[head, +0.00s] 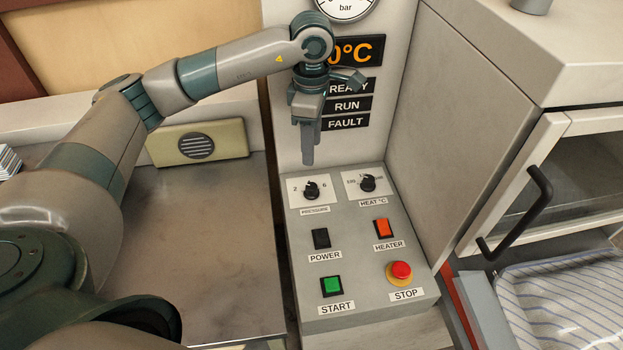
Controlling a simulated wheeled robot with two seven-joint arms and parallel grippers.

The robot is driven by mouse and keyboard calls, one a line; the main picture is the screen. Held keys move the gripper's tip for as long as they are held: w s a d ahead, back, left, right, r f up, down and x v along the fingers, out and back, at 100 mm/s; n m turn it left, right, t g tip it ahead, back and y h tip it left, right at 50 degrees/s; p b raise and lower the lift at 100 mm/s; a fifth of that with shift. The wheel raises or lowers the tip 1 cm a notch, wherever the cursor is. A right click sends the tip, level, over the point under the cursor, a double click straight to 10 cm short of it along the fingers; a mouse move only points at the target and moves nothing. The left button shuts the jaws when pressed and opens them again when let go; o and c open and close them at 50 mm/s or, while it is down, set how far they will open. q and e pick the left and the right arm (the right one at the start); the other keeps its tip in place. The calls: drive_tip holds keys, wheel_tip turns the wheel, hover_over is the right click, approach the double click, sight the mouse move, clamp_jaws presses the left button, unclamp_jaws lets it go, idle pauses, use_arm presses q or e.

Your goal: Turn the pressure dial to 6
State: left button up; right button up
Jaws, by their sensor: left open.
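The pressure dial (311,190) is a black knob on a white plate at the upper left of the grey control panel. Its scale shows 2 on the left and 6 on the right; where its pointer stands is too small to tell surely. My left gripper (308,160) hangs just above and behind the dial, fingers pointing down, apart from the knob. It is open, though its fingers overlap in this view. My right gripper is not in view.
Beside the dial is the heat dial (368,183). Below are the power switch (321,238), orange heater switch (381,228), green start button (331,286) and red stop button (401,271). A grey cabinet wall (440,130) rises to the right. A bare metal surface (215,240) lies left.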

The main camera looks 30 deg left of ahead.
sight(311, 186)
use_arm(q)
wheel_tip(311, 186, down, 13)
drive_tip(key=p, duration=0.3)
drive_tip(key=shift+p, duration=0.4)
drive_tip(key=c, duration=1)
